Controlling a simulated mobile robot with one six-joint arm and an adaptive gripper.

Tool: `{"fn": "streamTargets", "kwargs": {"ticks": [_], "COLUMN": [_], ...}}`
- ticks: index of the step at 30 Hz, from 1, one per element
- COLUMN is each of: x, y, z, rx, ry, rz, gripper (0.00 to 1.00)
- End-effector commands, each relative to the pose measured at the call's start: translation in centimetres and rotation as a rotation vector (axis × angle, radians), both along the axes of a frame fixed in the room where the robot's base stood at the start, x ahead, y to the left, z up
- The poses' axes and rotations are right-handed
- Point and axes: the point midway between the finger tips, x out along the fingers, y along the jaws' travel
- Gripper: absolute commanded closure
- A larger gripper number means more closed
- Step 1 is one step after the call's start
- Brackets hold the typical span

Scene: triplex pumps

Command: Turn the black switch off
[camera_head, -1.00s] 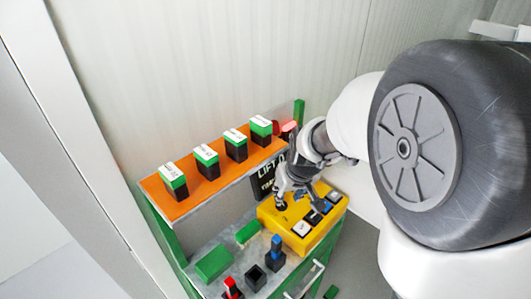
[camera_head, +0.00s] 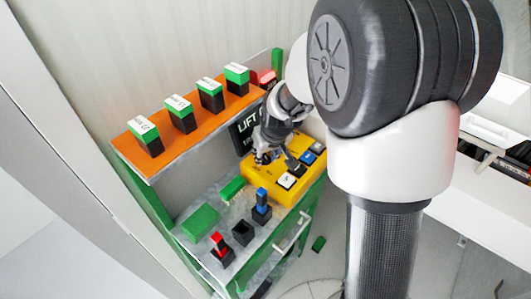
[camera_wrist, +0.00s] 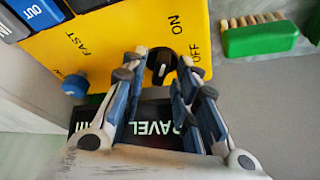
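The black switch (camera_wrist: 161,67) is a round knob on the yellow control box (camera_wrist: 112,28), with ON and OFF printed beside it in the wrist view. A pale mark shows on the knob; I cannot tell its exact setting. My gripper (camera_wrist: 162,58) is open, with one finger on each side of the knob. Whether the fingers touch it is unclear. In the head view my gripper (camera_head: 264,156) is at the back left end of the yellow box (camera_head: 262,183), and the switch is hidden there by the gripper.
A blue knob (camera_wrist: 74,84) and square buttons share the box. A dark display (camera_head: 243,134) stands behind it. A green brush (camera_wrist: 260,39) lies beside the box. Red (camera_head: 219,244) and blue (camera_head: 262,199) levers stand in front. Green-topped blocks line the orange shelf (camera_head: 196,131).

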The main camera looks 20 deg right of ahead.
Motion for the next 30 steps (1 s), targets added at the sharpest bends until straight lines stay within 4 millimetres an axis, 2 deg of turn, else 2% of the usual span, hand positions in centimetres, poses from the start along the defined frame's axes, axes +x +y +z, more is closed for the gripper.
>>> {"fn": "streamTargets", "kwargs": {"ticks": [11,20,30], "x": [-0.02,-0.07,-0.15], "y": [-0.01,-0.03,-0.04], "z": [-0.02,0.01,0.14], "rx": [0.000,-0.002,-0.004], "ry": [0.001,0.003,0.006], "rz": [0.000,-0.007,-0.115], "gripper": [1.00,1.00,1.00]}}
